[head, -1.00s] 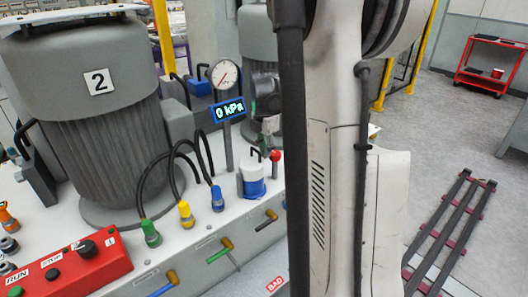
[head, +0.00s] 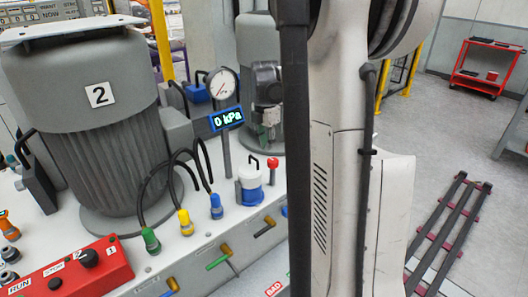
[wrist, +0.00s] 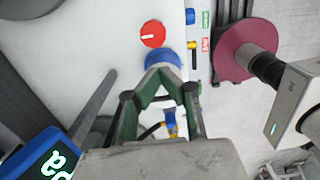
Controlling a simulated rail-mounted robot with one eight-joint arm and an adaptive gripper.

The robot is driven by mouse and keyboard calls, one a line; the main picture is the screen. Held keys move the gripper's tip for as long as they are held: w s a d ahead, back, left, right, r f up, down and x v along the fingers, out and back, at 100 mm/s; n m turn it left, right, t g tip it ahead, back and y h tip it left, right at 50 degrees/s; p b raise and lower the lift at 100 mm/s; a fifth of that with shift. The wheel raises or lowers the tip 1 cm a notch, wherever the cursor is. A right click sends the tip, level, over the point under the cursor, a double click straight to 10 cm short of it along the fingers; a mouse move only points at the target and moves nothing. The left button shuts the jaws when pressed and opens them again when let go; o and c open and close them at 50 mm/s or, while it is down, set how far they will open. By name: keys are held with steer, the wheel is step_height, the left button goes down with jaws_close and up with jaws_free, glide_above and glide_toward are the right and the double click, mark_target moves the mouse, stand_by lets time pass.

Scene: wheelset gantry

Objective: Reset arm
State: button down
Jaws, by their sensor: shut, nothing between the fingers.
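My gripper (head: 269,142) hangs beside my arm in the head view, fingers pointing down, just right of the gauge and its 0 kPa display. In the wrist view my gripper (wrist: 160,72) has its green-edged fingers brought together at the tips, with nothing between them. The tips overlap a blue round part (wrist: 163,58) in that view; I cannot tell the height gap. A red knob (wrist: 152,33) lies just beyond them.
A pressure gauge (head: 222,84) and the 0 kPa display (head: 227,119) stand left of my gripper. Motor 2 (head: 85,130), a blue-and-white canister (head: 250,184) and a red control box (head: 80,268) occupy the bench. A red cart (head: 485,62) stands at the back right.

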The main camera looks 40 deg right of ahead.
steer(key=d+r, duration=0.5)
steer(key=d, duration=0.1)
steer(key=shift+s+r, duration=0.25)
steer(key=shift+a, duration=0.15)
